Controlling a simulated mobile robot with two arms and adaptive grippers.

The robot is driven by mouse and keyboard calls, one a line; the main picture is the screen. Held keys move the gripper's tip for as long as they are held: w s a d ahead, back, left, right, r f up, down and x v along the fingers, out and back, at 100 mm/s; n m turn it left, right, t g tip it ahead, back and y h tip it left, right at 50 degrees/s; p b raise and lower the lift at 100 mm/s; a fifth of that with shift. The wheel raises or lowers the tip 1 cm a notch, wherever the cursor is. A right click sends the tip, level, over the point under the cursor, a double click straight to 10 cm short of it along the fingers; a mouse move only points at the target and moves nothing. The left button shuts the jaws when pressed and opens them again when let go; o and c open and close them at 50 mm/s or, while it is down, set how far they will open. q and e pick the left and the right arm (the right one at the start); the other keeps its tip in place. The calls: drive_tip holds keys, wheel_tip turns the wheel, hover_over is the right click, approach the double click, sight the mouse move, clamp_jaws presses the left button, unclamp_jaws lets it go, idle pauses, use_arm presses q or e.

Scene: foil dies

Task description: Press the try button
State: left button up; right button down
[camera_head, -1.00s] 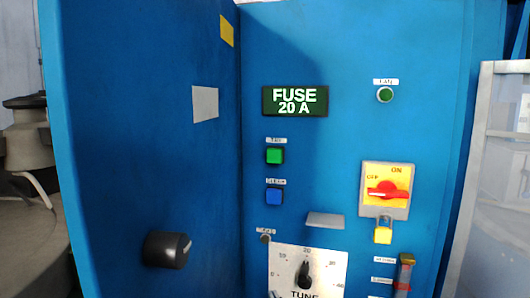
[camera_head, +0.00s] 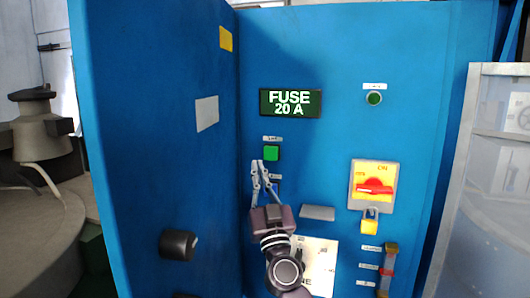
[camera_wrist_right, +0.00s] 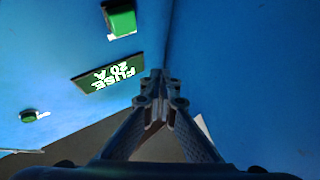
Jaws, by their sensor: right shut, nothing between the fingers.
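The blue panel (camera_head: 330,50) carries a square green button (camera_head: 271,153) with a small white label above it; the label's lettering is too small to read surely. My right gripper (camera_head: 263,163) is shut and empty, its fingertips just below and left of the green button in the head view. I cannot tell whether they touch the panel. In the right wrist view the green button (camera_wrist_right: 122,20) stands out from the panel, apart from the shut fingertips (camera_wrist_right: 158,78). The blue button below is mostly hidden behind my gripper. My left gripper is not in view.
A lit display (camera_head: 290,102) reads FUSE 20 A. A round green lamp (camera_head: 374,98), a red rotary switch (camera_head: 374,187) and a yellow padlock (camera_head: 369,226) are at the right. A black knob (camera_head: 178,244) juts from the left side wall. My arm partly covers the tune dial plate (camera_head: 322,262).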

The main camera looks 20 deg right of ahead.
sight(269, 159)
drive_tip(key=shift+w+r, duration=0.1)
idle(0.3)
drive_tip(key=w+d+b, duration=0.5)
drive_tip(key=w+b, duration=0.2)
drive_tip(key=shift+b, duration=0.4)
drive_tip(key=shift+w, duration=0.2)
idle(1.1)
drive_tip(key=shift+w+d, duration=0.2)
drive_tip(key=shift+w, duration=0.05)
